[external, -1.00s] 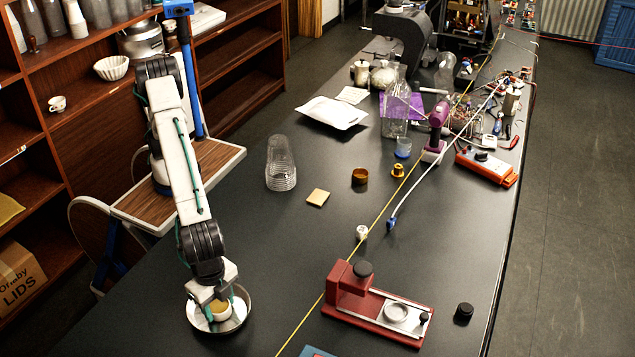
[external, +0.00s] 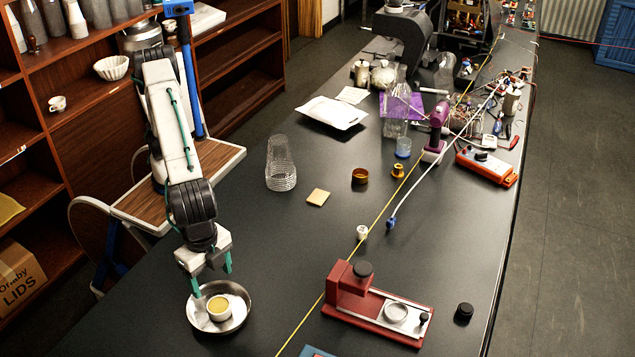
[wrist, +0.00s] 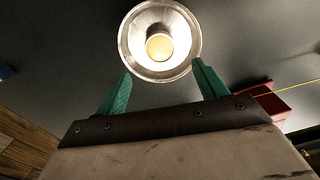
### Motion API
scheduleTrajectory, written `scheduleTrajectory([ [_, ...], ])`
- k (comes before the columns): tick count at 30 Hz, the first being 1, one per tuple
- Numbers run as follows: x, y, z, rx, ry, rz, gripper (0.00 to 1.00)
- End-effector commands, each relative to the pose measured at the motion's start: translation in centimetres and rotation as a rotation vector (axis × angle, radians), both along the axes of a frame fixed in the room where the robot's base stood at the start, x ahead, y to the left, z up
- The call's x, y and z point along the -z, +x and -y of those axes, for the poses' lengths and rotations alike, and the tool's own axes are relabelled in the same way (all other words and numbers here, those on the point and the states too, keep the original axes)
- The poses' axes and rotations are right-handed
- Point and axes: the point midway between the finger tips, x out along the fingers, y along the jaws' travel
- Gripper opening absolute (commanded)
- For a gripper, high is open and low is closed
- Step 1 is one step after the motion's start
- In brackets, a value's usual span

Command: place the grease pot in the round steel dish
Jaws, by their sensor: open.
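The grease pot (external: 219,308), a small white cup with yellow-tan contents, stands upright inside the round steel dish (external: 243,320) at the front left of the bench. In the wrist view the grease pot (wrist: 159,47) also sits inside the dish (wrist: 133,62), with the dish's rim all around it. My gripper (external: 212,278) is open and empty. Its green fingers are spread apart above and behind the dish. In the wrist view the fingertips (wrist: 161,68) point toward the dish, clear of the pot.
A red press-like fixture (external: 365,303) stands to the right of the dish, past a yellow line (external: 325,292). The bench around the dish is clear.

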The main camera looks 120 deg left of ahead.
Motion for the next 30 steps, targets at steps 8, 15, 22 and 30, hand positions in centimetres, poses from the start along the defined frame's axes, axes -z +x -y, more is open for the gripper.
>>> scheduleTrajectory([
  [8, -2.1, 0.0, 0.0, 0.000, 0.001, -0.002, 0.71],
  [15, -5.6, -0.6, -6.6, -0.029, -0.009, 0.012, 0.71],
  [22, -10.4, -5.6, -20.7, -0.080, -0.022, 0.036, 0.71],
  [30, -11.0, -16.1, -34.2, -0.144, -0.027, 0.070, 0.71],
])
